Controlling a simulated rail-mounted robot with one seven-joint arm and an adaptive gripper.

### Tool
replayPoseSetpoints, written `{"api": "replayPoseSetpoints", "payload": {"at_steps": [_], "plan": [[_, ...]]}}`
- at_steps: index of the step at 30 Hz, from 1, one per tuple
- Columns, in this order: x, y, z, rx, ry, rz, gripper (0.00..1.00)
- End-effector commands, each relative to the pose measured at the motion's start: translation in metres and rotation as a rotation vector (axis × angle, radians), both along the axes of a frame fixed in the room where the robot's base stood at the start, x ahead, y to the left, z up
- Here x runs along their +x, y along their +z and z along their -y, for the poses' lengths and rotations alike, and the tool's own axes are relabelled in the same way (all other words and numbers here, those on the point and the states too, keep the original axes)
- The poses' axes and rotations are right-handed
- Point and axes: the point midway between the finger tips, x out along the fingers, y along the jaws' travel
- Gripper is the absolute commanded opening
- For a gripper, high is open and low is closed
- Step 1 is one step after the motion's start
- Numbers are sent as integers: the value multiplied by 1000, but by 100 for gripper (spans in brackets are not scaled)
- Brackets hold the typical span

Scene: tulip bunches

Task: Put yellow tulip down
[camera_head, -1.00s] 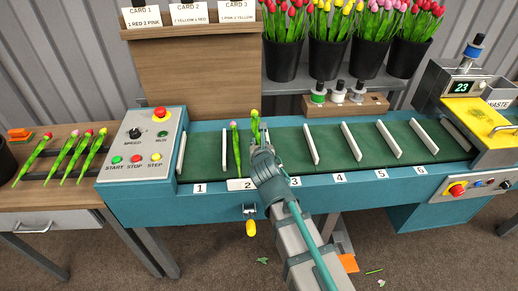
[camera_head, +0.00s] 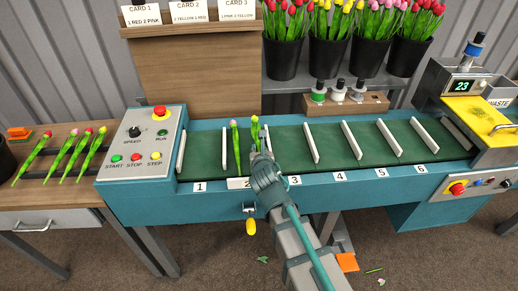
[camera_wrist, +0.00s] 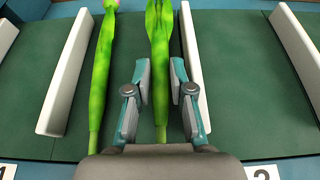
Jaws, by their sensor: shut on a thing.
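My gripper (camera_wrist: 160,78) is shut around the stem of a green tulip (camera_wrist: 159,35). In the head view, my gripper (camera_head: 262,152) covers its lower stem, and the bud end of this tulip (camera_head: 255,130) looks yellowish. It lies along the slot above label 2 on the green belt (camera_head: 330,140), low over or on the belt; I cannot tell which. Another tulip (camera_wrist: 103,70) with a pinkish bud lies beside it on the left in the same slot, apart from my fingers. The right white divider (camera_wrist: 195,75) is close to my right finger.
The left divider (camera_wrist: 65,75) bounds the slot. Slots to the right look empty. The control box (camera_head: 143,145) stands left of the belt. Several tulips (camera_head: 75,155) lie on the wooden table. Black buckets of tulips (camera_head: 330,60) stand behind.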

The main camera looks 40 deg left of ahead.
Motion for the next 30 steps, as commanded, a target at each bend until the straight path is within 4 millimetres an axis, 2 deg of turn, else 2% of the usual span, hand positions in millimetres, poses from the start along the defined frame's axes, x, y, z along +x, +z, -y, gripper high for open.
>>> {"api": "replayPoseSetpoints", "payload": {"at_steps": [1, 5, 14, 21, 30], "plan": [[0, 0, 0, 0, 0, 0, 27], [0, 0, 0, 1, 0, 1, 47], [0, 1, 0, 0, -1, 2, 47], [0, 16, 1, 2, 0, 2, 47], [-37, 32, 34, 2, 1, 1, 47]]}}
